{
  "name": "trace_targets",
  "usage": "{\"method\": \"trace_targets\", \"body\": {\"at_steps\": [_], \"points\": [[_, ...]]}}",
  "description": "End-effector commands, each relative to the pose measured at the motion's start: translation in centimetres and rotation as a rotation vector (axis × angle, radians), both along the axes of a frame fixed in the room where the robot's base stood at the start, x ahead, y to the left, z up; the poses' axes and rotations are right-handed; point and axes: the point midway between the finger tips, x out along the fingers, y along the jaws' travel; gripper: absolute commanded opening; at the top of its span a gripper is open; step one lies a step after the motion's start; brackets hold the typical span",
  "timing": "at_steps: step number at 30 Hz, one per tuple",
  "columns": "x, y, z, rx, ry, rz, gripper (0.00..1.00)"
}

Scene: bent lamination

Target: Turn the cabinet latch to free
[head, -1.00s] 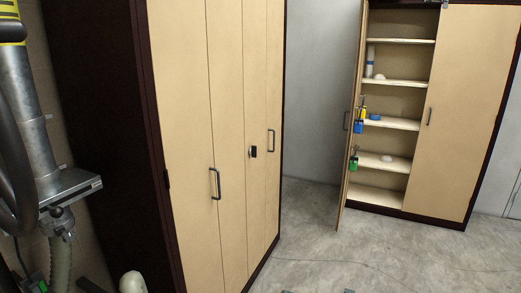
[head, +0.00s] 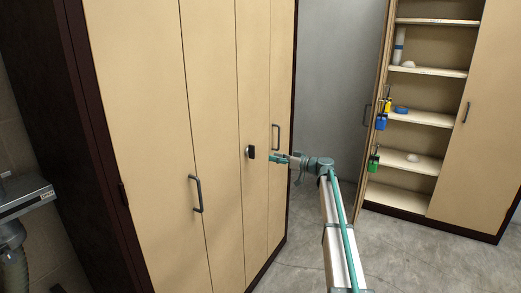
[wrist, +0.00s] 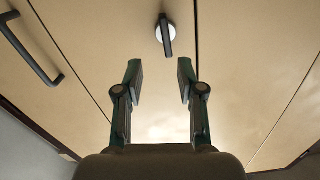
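The cabinet latch (head: 250,152) is a small black knob on the tall beige cabinet (head: 215,75) at the left of the head view. In the wrist view the latch (wrist: 167,36) is a dark lever on a pale round plate, its lever pointing down in the picture. My gripper (head: 279,159) is just right of the latch in the head view. In the wrist view my gripper (wrist: 160,70) is open and empty, its two fingers apart. The latch lies beyond the fingertips, slightly right of the middle between them, and appears untouched.
Dark bar handles (head: 196,194) and (head: 275,137) stick out of the cabinet doors on either side of the latch. One handle (wrist: 32,50) shows in the wrist view. An open cabinet (head: 432,145) with shelves stands at the right. Bare floor (head: 385,250) lies between.

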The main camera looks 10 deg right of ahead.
Motion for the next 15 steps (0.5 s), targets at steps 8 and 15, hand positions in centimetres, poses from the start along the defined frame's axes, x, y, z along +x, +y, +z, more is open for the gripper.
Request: {"method": "trace_targets", "body": {"at_steps": [8, 15], "points": [[0.1, 0.4, 0.6, -0.072, -0.128, 0.000, 0.39], [2.1, 2.6, 0.7, -0.074, -0.128, 0.002, 0.39]]}}
